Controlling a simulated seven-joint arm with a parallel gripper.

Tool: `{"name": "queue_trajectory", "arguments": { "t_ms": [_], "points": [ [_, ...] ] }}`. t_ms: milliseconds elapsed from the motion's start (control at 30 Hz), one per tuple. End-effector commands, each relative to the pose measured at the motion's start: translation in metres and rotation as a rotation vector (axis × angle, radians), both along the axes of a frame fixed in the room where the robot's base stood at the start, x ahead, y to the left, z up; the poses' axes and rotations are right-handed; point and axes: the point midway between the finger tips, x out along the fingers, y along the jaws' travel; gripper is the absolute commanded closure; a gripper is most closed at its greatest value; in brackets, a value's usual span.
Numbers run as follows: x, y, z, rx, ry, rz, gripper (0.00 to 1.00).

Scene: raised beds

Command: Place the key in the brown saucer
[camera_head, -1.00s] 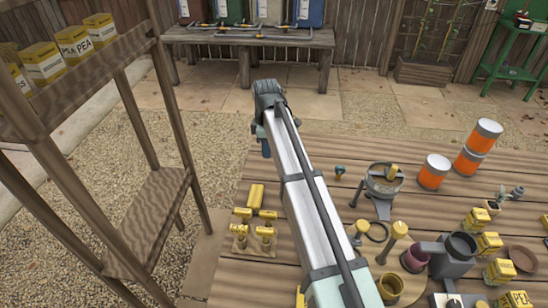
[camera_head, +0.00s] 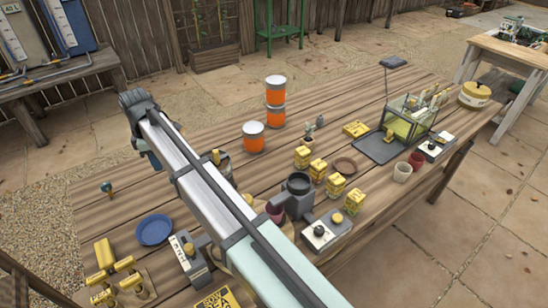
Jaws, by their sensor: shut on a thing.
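The brown saucer (camera_head: 345,165) lies flat on the wooden table, right of the middle, and looks empty. Yellow boxes stand close to its left and front. My arm crosses the picture from the lower right to a dark joint at the upper left. My gripper's fingers are not visible, and the far end of the arm is left of the brown saucer in the picture. I cannot see the key. A blue saucer (camera_head: 154,229) lies on the table to the left of my arm.
Orange-and-white cans (camera_head: 253,138), yellow boxes (camera_head: 335,187) and a dark grey device (camera_head: 299,190) stand around the saucer. Yellow fittings (camera_head: 120,280) are at lower left. The table's far left is mostly bare.

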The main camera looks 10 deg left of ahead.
Motion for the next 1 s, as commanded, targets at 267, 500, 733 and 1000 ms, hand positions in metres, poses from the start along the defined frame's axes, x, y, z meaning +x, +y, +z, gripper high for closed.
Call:
{"name": "queue_trajectory", "arguments": {
  "t_ms": [267, 500, 733, 1000],
  "points": [
    [0.066, -0.085, 0.001, 0.000, 0.000, -0.190, 1.00],
    [0.111, -0.161, 0.002, 0.000, 0.000, -0.350, 1.00],
    [0.145, -0.236, 0.003, 0.000, 0.000, -0.502, 1.00],
    [0.173, -0.326, 0.003, 0.000, 0.000, -0.681, 1.00]
  ]
}}
